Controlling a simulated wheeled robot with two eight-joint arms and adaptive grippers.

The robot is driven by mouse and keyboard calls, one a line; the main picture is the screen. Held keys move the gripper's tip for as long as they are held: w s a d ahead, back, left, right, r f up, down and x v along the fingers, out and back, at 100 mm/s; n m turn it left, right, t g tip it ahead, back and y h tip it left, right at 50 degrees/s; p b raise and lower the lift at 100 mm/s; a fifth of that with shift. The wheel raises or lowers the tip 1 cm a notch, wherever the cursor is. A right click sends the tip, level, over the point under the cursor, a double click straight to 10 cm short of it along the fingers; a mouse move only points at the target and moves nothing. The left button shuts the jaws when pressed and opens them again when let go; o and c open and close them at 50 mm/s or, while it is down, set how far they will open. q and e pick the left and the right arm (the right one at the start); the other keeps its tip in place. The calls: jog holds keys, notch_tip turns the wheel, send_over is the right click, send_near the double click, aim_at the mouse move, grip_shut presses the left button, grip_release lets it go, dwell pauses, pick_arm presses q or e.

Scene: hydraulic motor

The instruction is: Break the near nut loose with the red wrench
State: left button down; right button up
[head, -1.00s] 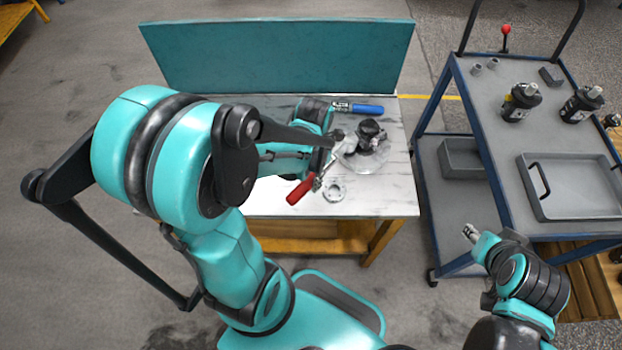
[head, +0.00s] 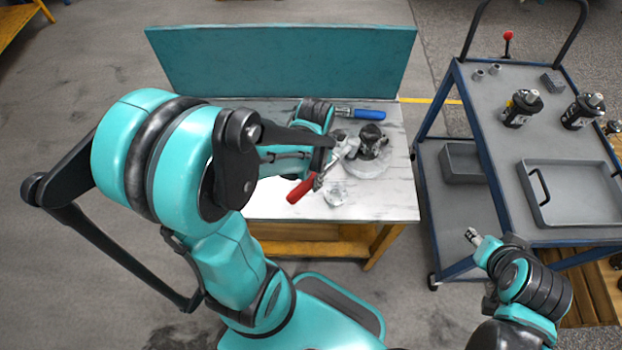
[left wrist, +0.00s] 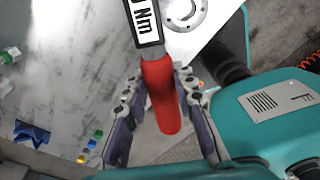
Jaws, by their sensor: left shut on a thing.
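The red wrench has a red handle (head: 300,190) and a metal shaft that runs up and right toward the dark hydraulic motor (head: 372,141) on the table. In the left wrist view the red handle (left wrist: 160,92) lies between the fingers of my left gripper (left wrist: 157,82), which is shut on it. A white label reading "Nm" sits on the shaft. The nut and the wrench's contact with it are too small and partly hidden to make out. My right gripper (head: 473,236) is away from the table, low at the right; its finger opening is unclear.
A blue-handled tool (head: 366,114) lies behind the motor. A pale ring part (head: 337,194) lies near the wrench, in front of the motor. A teal panel (head: 280,60) stands behind the table (head: 395,206). A blue cart (head: 500,195) with a grey tray (head: 565,222) stands at the right.

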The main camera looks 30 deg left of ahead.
pick_arm(q)
jog(key=shift+w+r, duration=0.1)
jog(key=shift+r, duration=0.1)
notch_tip(320, 180, up, 4)
jog(key=p, duration=0.3)
jog(key=shift+f, duration=0.25)
dwell(1.0)
jog(key=c, duration=1.8)
grip_release()
grip_shut()
